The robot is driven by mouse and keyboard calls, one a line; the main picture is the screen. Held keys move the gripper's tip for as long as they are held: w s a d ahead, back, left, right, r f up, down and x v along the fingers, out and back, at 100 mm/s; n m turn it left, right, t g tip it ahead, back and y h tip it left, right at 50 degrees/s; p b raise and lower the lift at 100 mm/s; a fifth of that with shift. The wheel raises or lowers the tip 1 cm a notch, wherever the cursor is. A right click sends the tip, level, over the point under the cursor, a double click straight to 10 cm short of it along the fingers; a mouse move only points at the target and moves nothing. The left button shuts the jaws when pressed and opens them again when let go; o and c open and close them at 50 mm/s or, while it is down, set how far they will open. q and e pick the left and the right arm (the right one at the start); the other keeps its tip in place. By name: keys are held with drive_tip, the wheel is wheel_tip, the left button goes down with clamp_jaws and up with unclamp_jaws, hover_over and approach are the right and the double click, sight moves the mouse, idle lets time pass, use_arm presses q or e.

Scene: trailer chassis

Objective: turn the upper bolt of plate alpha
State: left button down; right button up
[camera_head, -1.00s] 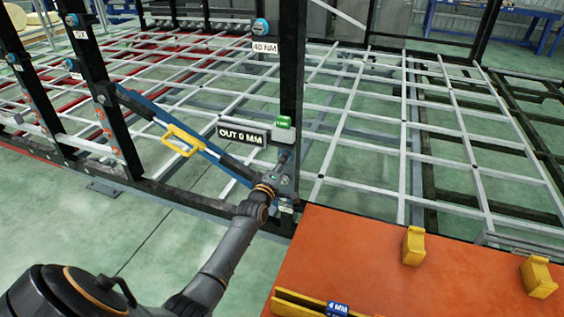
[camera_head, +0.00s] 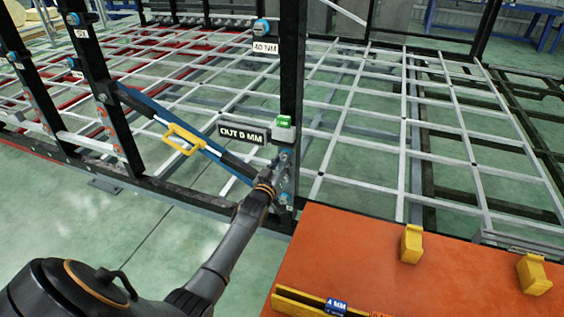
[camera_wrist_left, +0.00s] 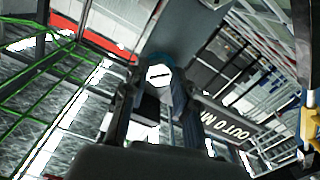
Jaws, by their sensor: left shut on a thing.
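A narrow metal plate with bolts (camera_head: 286,165) sits low on the black post, just right of my left gripper (camera_head: 274,176). In the left wrist view my left gripper (camera_wrist_left: 154,90) has its two dark fingers on either side of a pale, hexagonal bolt head (camera_wrist_left: 158,74), and it is shut on it. I cannot read a name on the plate or tell for certain which of its bolts is held. A sign reading OUT 0 MM (camera_head: 242,134) hangs beside the plate, with a green-lit box (camera_head: 284,121) at its right. My right gripper is not in view.
A blue bar with a yellow handle (camera_head: 184,138) slants down toward the post. A 40 NM label (camera_head: 266,47) is higher on the post. An orange tabletop (camera_head: 345,250) with yellow blocks (camera_head: 411,243) and a yellow 4 MM rack (camera_head: 310,303) stands close on the right.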

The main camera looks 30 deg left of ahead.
use_arm(q)
drive_tip(key=shift+s+f+m+b, duration=0.15)
drive_tip(key=shift+m+b, duration=0.85)
drive_tip(key=shift+m, duration=4.15)
drive_tip(key=shift+w+f+m+b, duration=0.15)
drive_tip(key=shift+m+b, duration=0.85)
drive_tip(key=shift+m, duration=4.15)
drive_tip(key=shift+s, duration=0.1)
drive_tip(key=c, duration=1.3)
unclamp_jaws()
drive_tip(key=shift+o, duration=1.3)
drive_tip(key=shift+s+d+r, duration=0.1)
drive_tip(key=shift+r, duration=0.15)
